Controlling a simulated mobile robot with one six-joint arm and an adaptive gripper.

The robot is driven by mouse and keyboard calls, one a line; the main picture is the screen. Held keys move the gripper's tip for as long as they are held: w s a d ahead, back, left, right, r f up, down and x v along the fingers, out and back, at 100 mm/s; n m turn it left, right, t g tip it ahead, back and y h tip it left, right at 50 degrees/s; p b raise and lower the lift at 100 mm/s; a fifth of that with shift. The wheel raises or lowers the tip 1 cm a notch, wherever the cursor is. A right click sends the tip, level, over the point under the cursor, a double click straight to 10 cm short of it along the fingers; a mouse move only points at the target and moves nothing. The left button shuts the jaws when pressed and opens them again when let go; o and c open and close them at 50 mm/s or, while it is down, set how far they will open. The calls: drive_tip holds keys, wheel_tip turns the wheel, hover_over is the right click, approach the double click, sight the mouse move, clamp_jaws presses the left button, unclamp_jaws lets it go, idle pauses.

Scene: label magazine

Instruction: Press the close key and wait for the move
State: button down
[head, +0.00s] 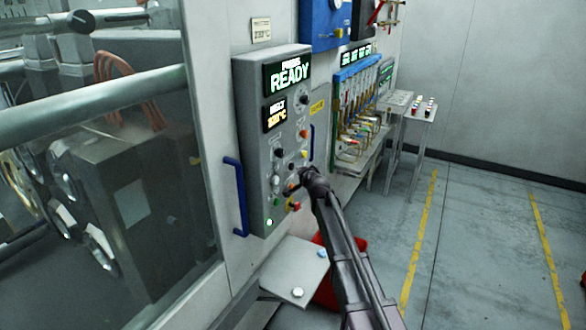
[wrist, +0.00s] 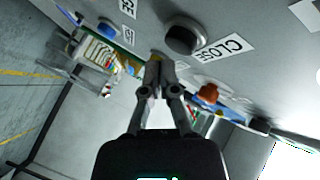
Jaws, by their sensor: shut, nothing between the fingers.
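The grey control panel (head: 250,150) stands on the machine's side, with a display (head: 288,75) reading READY. In the wrist view, a dark round key (wrist: 183,38) sits beside a label (wrist: 222,48) reading CLOSE, upside down. My gripper (wrist: 155,60) is shut and empty, its tips close beside that key; I cannot tell whether they touch the panel or key. In the head view, my gripper (head: 303,176) reaches the panel's lower right part and hides some of it. The CLOSE label is not readable there.
An orange key (wrist: 208,93) and a blue key (wrist: 108,30) lie near my fingers. A blue handle (head: 237,195) is left of the panel, and a grey shelf plate (head: 290,275) is below. A blue manifold with hoses (head: 360,100) stands right; the floor there is open.

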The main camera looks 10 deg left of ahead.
drive_tip(key=shift+w+a, duration=0.3)
drive_tip(key=shift+a, duration=0.55)
idle(1.6)
drive_tip(key=shift+d, duration=0.15)
drive_tip(key=shift+s+d, duration=0.3)
drive_tip(key=shift+d, duration=0.45)
idle(0.3)
drive_tip(key=shift+s+d, duration=0.3)
drive_tip(key=shift+d, duration=0.45)
drive_tip(key=shift+s+d, duration=0.25)
drive_tip(key=shift+d, duration=0.55)
drive_tip(key=shift+s+d, duration=0.3)
drive_tip(key=shift+d, duration=0.45)
drive_tip(key=s+d+f+n+g+h, duration=0.2)
drive_tip(key=s+d+f+g, duration=0.2)
drive_tip(key=s+d, duration=0.4)
drive_tip(key=s+d+f+n+g+h, duration=0.2)
drive_tip(key=s+d+f+g, duration=0.3)
drive_tip(key=s, duration=1.4)
drive_tip(key=s+d+f+n+g+h, duration=0.2)
drive_tip(key=s+d+f+g, duration=0.2)
drive_tip(key=s+d, duration=0.8)
drive_tip(key=shift+s+d+f+g+h, duration=0.35)
drive_tip(key=shift+s+f+g+h, duration=0.05)
drive_tip(key=shift+s+f, duration=0.35)
